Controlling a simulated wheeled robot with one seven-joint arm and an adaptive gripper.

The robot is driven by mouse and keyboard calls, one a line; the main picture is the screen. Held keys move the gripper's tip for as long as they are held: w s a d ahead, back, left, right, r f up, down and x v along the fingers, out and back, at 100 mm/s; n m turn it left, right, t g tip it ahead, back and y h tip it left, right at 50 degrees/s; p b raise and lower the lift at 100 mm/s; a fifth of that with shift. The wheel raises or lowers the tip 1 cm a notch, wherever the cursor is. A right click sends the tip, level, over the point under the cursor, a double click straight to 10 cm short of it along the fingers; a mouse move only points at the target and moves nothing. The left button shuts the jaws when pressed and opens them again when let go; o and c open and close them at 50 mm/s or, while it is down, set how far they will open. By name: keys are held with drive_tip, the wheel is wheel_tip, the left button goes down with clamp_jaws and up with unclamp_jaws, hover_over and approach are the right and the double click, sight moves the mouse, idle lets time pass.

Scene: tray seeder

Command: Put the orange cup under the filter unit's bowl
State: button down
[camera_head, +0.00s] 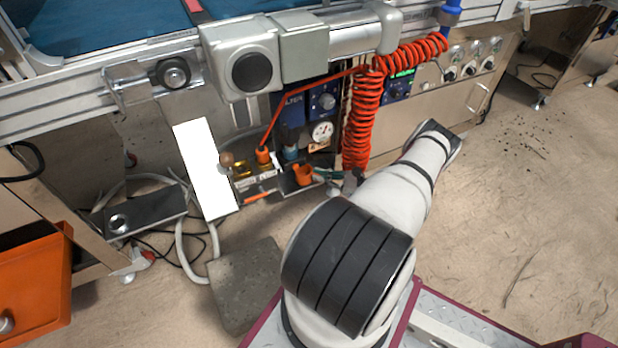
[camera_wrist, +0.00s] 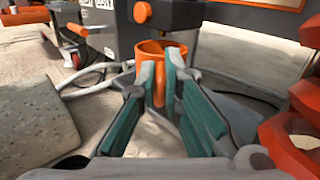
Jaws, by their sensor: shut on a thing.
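The orange cup (camera_wrist: 148,47) is upright between the two green-lined fingers of my gripper (camera_wrist: 168,72), which are shut on its sides. In the head view the cup (camera_head: 303,175) shows at the lower right of the filter unit (camera_head: 290,152), with my gripper (camera_head: 322,177) at its right side.
A red coiled hose (camera_head: 361,120) hangs close to the right of the cup. A white panel (camera_head: 205,170) stands to the left, and a grey slab (camera_head: 245,283) lies on the floor. Pale hoses and dark cables run behind. The floor at the right is mostly clear.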

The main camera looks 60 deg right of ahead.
sight(309, 176)
drive_tip(key=shift+w+a, duration=0.1)
drive_tip(key=shift+w, duration=0.4)
drive_tip(key=b+x, duration=0.1)
drive_tip(key=x, duration=0.2)
drive_tip(key=shift+w+a+f, duration=0.1)
drive_tip(key=shift+w+f, duration=0.05)
drive_tip(key=shift+w, duration=0.1)
drive_tip(key=shift+s+f+b, duration=0.1)
drive_tip(key=shift+f+b, duration=0.4)
drive_tip(key=shift+f, duration=0.15)
drive_tip(key=shift+r, duration=0.1)
drive_tip(key=c, duration=1.7)
unclamp_jaws()
